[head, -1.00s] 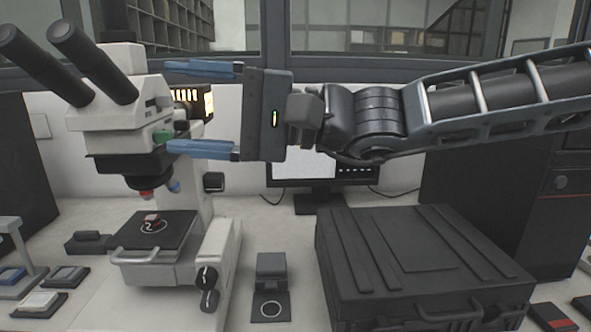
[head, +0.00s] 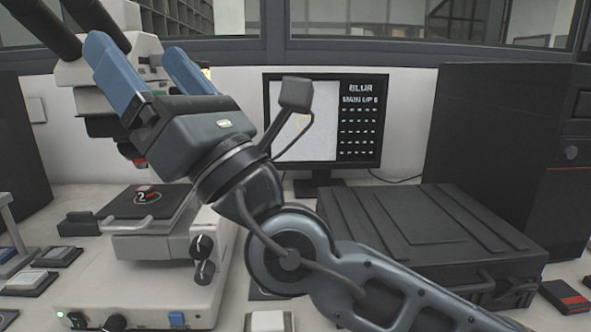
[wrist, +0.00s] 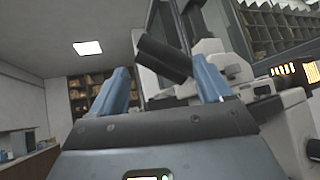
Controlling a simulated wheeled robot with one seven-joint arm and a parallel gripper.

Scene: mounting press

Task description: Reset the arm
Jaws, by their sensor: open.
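My gripper (head: 155,68) is open and empty, with its two blue fingers raised and pointing up and left. In the head view it overlaps the upper part of the white microscope (head: 70,72) and hides some of it. In the wrist view my gripper (wrist: 165,95) shows both fingers apart, with the dark eyepieces (wrist: 163,57) of the microscope beyond and between them. I cannot tell how far the fingers are from the microscope. My arm reaches in from the lower right.
A monitor (head: 372,150) reading "BLUR" stands at the back. A black case (head: 440,235) lies to the right. Small blocks lie along the left edge.

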